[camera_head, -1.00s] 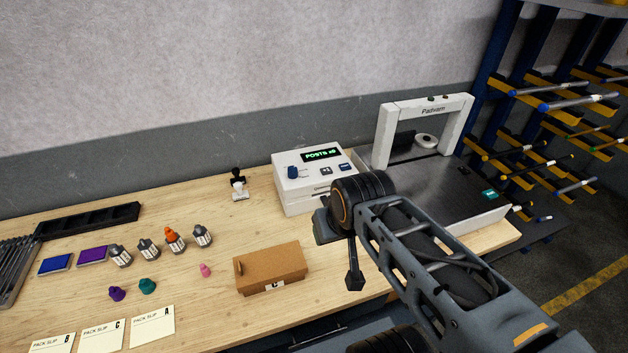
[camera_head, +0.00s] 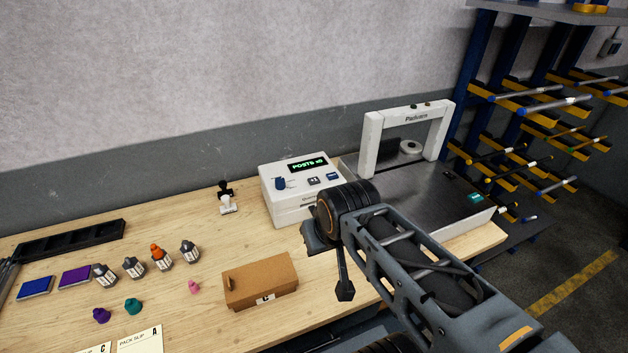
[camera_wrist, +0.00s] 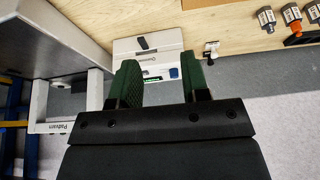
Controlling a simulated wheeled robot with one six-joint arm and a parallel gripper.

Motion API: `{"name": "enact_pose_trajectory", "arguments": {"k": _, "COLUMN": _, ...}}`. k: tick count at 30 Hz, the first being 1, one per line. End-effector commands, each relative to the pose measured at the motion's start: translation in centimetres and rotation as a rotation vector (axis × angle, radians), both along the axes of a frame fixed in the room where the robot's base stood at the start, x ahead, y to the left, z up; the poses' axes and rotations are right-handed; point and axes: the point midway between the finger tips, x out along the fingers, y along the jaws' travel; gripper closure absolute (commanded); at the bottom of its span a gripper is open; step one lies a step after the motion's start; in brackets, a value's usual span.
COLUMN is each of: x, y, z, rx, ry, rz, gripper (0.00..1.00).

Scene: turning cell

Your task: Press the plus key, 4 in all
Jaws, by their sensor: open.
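A white control box (camera_head: 288,207) stands on the bench in the middle of the head view. The key markings are too small to read, so I cannot tell which is plus. In the wrist view, my gripper (camera_wrist: 158,62) is open and empty, its two green fingers apart with the white box (camera_wrist: 147,45) seen between and beyond them. The fingers partly hide the box top.
A white arch labelled Padvarm (camera_head: 374,135) stands on a dark plate right of the box. A brown carton (camera_head: 262,285), several small bottles (camera_head: 161,258) and a stamp (camera_head: 226,203) are on the bench. A rack (camera_head: 470,90) stands at right.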

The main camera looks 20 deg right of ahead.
Motion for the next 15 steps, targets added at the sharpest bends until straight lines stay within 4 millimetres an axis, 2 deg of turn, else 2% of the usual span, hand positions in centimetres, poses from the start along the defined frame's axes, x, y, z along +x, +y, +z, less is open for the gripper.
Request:
{"name": "enact_pose_trajectory", "arguments": {"k": 2, "x": 0.0, "y": 0.0, "z": 0.0, "rx": 0.0, "ry": 0.0, "rz": 0.0, "gripper": 0.65}}
{"name": "enact_pose_trajectory", "arguments": {"k": 12, "x": 0.0, "y": 0.0, "z": 0.0, "rx": 0.0, "ry": 0.0, "rz": 0.0, "gripper": 0.98}}
{"name": "enact_pose_trajectory", "arguments": {"k": 15, "x": 0.0, "y": 0.0, "z": 0.0, "rx": 0.0, "ry": 0.0, "rz": 0.0, "gripper": 1.0}}
